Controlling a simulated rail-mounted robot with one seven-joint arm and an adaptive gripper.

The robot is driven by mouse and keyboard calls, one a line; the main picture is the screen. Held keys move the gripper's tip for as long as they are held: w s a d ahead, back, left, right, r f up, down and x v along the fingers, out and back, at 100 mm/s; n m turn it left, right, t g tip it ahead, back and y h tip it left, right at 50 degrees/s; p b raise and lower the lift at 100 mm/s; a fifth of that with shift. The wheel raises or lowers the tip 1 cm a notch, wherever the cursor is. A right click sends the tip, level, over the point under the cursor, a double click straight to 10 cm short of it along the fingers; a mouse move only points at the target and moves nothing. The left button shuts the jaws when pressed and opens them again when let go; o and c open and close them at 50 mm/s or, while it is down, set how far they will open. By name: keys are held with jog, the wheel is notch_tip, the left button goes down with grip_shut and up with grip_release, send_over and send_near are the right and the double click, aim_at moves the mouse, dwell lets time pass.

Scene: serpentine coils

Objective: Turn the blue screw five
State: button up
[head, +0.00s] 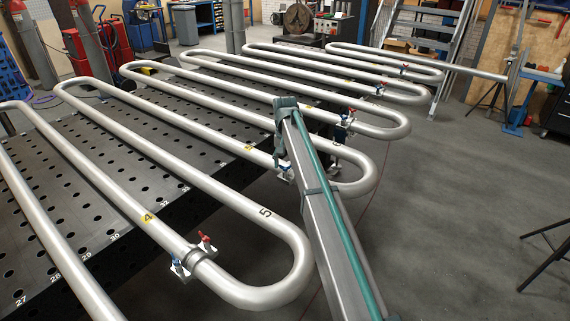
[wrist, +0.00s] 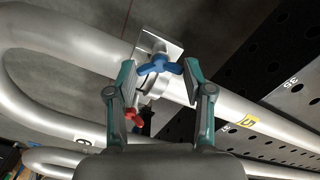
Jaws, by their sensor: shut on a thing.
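The blue screw (wrist: 160,65) is a three-lobed knob on a metal clamp around a silver pipe; a yellow tag (wrist: 249,121) reading 5 is on that pipe. In the wrist view the two fingers of my gripper (wrist: 159,74) are on either side of the blue screw and shut on it; finger contact is hard to make out. A red screw (wrist: 134,118) sits on the same clamp, behind the left finger. In the head view my arm partly hides this clamp (head: 286,172), which is beside the yellow tag (head: 249,148).
Serpentine pipes run over a perforated table (head: 100,180). Another clamp with a red screw (head: 205,238) and a blue screw (head: 178,265) is on the nearer pipe tagged 4 (head: 147,217). More clamps are on the farther pipes. Open floor (head: 450,210) is at right.

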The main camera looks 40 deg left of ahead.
jog(key=shift+w+a+r+m, duration=0.1)
jog(key=shift+r+m, duration=0.05)
jog(key=shift+m, duration=0.95)
jog(key=shift+w+a+r+m, duration=0.1)
jog(key=shift+r+m, duration=0.05)
jog(key=shift+m, duration=0.95)
jog(key=o, duration=1)
jog(key=shift+s+d, duration=0.1)
jog(key=shift+o, duration=0.8)
jog(key=shift+f, duration=0.1)
jog(key=shift+s+d, duration=0.1)
